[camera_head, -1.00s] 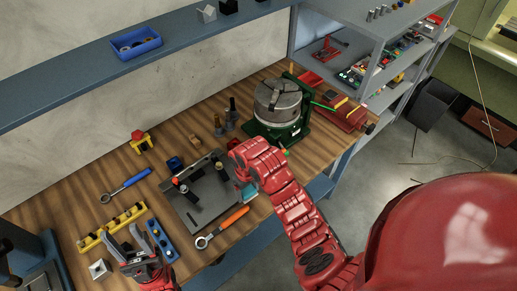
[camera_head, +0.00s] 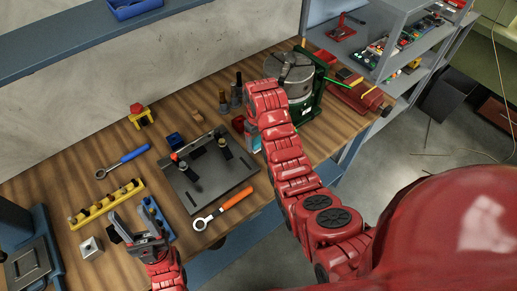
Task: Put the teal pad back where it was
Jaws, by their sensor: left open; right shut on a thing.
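The teal pad (camera_head: 254,140) shows as a small light teal patch at the left side of my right wrist, between the dark plate and the green-framed machine. My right gripper (camera_head: 252,126) is shut on it, with its fingers mostly hidden behind my own arm. I cannot tell whether the pad touches the bench. My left gripper (camera_head: 137,228) is open and empty over the front left of the bench, close to a blue block with holes (camera_head: 156,215).
The dark fixture plate (camera_head: 208,190) with upright posts lies mid-bench. An orange-handled wrench (camera_head: 232,199) lies in front of it and a blue-handled one (camera_head: 128,157) to its left. The green-framed machine (camera_head: 305,108) stands at right. A yellow rack (camera_head: 105,204) lies front left.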

